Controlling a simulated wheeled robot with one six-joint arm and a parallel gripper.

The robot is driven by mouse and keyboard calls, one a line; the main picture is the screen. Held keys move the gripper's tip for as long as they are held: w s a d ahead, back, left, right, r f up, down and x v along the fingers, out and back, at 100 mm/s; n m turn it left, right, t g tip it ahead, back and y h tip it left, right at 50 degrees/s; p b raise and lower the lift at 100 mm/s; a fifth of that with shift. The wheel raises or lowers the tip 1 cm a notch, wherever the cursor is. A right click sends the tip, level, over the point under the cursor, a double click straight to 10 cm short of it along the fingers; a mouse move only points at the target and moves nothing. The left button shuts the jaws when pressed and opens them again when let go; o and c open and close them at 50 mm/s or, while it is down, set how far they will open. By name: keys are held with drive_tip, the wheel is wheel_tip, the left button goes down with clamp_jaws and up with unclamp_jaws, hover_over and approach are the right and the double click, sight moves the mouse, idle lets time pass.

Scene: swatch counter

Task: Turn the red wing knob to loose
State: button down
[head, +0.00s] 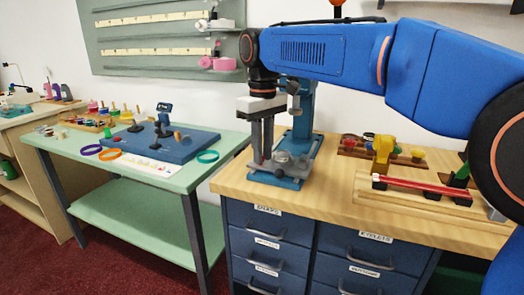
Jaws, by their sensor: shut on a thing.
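My gripper (261,158) points straight down at the left side of a blue stand (302,120) on the wooden counter. Its two fingers are close together, just above the left part of the stand's blue base plate. A small trace of red, which I take for the red wing knob (263,151), shows between the fingers. The fingers hide most of it, so its wings and turned angle cannot be made out. Grey metal round parts (288,159) sit on the base just right of the fingers. No loose marking is legible.
On the wooden counter (235,184), a wooden fixture with a red rod (425,186) and a yellow clamp (383,148) stand to the right. A green table (70,140) with a blue board (175,147) and coloured rings is at left. Labelled drawers (268,232) lie below the counter.

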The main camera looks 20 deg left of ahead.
drive_tip(key=shift+w+n, duration=0.2)
drive_tip(key=shift+n, duration=1.4)
drive_tip(key=c, duration=1.6)
unclamp_jaws()
drive_tip(key=shift+r, duration=0.1)
wheel_tip(320, 180, up, 17)
drive_tip(key=shift+r, duration=0.1)
